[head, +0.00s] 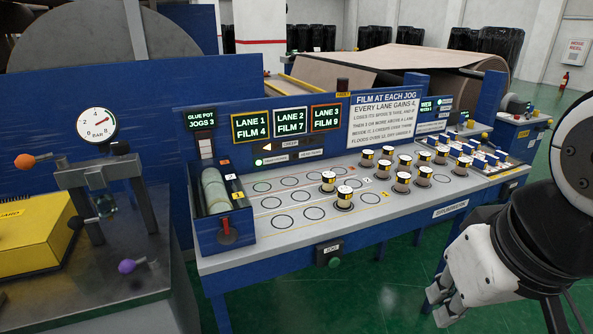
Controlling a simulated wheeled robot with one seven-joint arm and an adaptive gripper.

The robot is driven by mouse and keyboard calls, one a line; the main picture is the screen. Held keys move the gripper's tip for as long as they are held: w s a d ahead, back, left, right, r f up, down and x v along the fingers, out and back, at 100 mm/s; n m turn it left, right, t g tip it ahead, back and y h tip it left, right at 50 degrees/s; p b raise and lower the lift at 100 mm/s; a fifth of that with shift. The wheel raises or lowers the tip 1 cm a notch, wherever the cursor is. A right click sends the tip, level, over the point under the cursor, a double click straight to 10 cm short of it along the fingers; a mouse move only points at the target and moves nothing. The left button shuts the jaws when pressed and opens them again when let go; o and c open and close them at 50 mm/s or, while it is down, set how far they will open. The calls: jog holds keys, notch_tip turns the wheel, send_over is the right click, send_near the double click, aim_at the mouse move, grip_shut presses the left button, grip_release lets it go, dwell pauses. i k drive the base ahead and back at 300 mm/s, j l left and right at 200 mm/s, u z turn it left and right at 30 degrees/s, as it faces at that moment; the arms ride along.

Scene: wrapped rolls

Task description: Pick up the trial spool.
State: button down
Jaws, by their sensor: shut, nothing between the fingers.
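Several short spools with white tops and dark and yellow bands stand upright on the light bench top (235,262). One spool (328,181) stands left of the group, and another spool (344,197) stands just in front of it. More stand to the right, among them a front spool (402,181) and a back spool (367,158). I cannot tell which is the trial spool; no label naming it is readable. Parts of my arm show at the right edge, in front of the bench's right end.
Rows of empty printed circles (283,222) fill the bench's left half. Lane signs (251,126) and a text board (390,115) stand behind. A roller unit (215,195) is at the bench's left end. A gauge (96,123) and yellow box (35,238) are farther left.

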aim_at(343, 194)
jog(key=i+l+u, duration=0.1)
jog(key=i+l, duration=0.15)
jog(key=i+l+u, duration=0.1)
jog(key=l, duration=0.3)
jog(key=i+l+u, duration=0.1)
jog(key=i+l, duration=0.2)
jog(key=i+l+u, duration=0.1)
jog(key=l, duration=0.3)
jog(key=i+l+u, duration=0.1)
jog(key=i+l, duration=0.35)
jog(key=l, duration=0.35)
jog(key=i+l+u, duration=0.15)
jog(key=l, duration=0.25)
